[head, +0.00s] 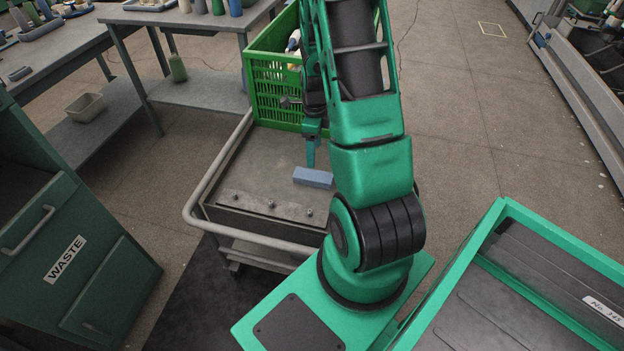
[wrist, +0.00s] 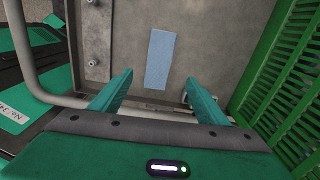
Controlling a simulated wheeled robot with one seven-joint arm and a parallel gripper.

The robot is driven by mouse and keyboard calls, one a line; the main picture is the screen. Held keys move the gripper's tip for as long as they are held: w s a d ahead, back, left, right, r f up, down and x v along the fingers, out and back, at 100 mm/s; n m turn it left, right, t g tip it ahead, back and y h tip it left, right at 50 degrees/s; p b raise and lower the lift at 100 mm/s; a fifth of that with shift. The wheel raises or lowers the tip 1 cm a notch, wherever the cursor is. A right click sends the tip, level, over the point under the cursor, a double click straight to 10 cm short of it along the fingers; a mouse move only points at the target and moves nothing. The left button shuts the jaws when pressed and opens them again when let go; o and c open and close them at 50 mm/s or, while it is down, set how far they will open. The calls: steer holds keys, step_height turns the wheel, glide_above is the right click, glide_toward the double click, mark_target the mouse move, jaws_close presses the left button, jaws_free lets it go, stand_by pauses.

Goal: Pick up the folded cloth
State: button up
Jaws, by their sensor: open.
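The folded cloth (head: 313,177) is a blue block-like bundle lying flat on the grey cart top (head: 232,178). In the wrist view the cloth (wrist: 159,59) lies just beyond my fingertips, roughly in line with the space between them. My gripper (wrist: 157,85) is open with nothing between its two green fingers. In the head view my gripper (head: 311,152) points down just behind the cloth. My arm hides part of the cart to the right of the cloth.
A green slatted crate (head: 275,99) stands at the cart's back, to the right in the wrist view. A rail (head: 198,190) runs around the cart edge. A green waste cabinet (head: 75,240) stands left.

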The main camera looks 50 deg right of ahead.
glide_above(314, 175)
steer(key=shift+m, duration=0.3)
step_height(314, 175, down, 6)
steer(key=shift+w+d+f, duration=0.1)
steer(key=shift+w+f, duration=0.05)
steer(key=shift+f, duration=2.65)
steer(key=shift+c, duration=0.4)
steer(key=c, duration=1.1)
steer(key=shift+c, duration=0.2)
